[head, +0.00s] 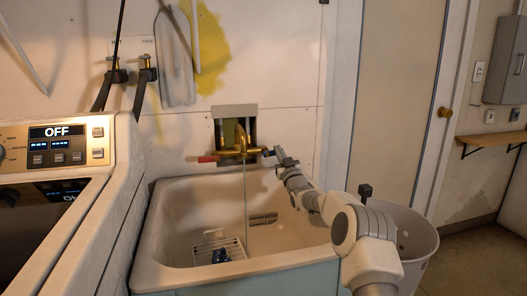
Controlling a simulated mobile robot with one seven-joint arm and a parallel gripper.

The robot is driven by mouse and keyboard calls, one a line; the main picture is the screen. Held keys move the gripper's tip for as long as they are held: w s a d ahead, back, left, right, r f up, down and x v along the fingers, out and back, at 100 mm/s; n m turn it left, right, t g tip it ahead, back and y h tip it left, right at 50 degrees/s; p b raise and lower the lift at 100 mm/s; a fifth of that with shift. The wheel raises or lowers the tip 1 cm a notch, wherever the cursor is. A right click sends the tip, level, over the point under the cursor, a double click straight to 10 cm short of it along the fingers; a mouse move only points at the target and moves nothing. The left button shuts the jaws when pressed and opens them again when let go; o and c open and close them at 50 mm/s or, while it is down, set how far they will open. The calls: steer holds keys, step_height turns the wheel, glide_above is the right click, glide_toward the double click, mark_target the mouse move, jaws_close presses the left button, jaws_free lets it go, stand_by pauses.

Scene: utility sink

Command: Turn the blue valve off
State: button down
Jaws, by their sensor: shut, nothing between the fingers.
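A brass faucet (240,146) is mounted on the wall above the white utility sink (160,225). Its red valve handle (208,158) points left. A thin stream of water (245,195) falls from the spout into the sink. My gripper (276,152) is at the right end of the faucet, where the other valve is. It is shut with nothing held. The blue valve handle is mostly hidden by my gripper, and I cannot tell its angle or whether the fingers touch it.
A wire rack (215,250) with a small blue object (221,256) is in the sink. A washing machine (55,190) stands left, and a white bin (405,235) right of the sink. Hoses and wall taps (130,72) are above left. A door (400,90) is behind the bin.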

steer(key=shift+m, duration=0.4)
steer(key=shift+r, duration=0.1)
step_height(320, 180, up, 4)
steer(key=p+v, duration=0.2)
steer(key=v, duration=0.8)
steer(key=shift+a, duration=0.2)
stand_by(0.3)
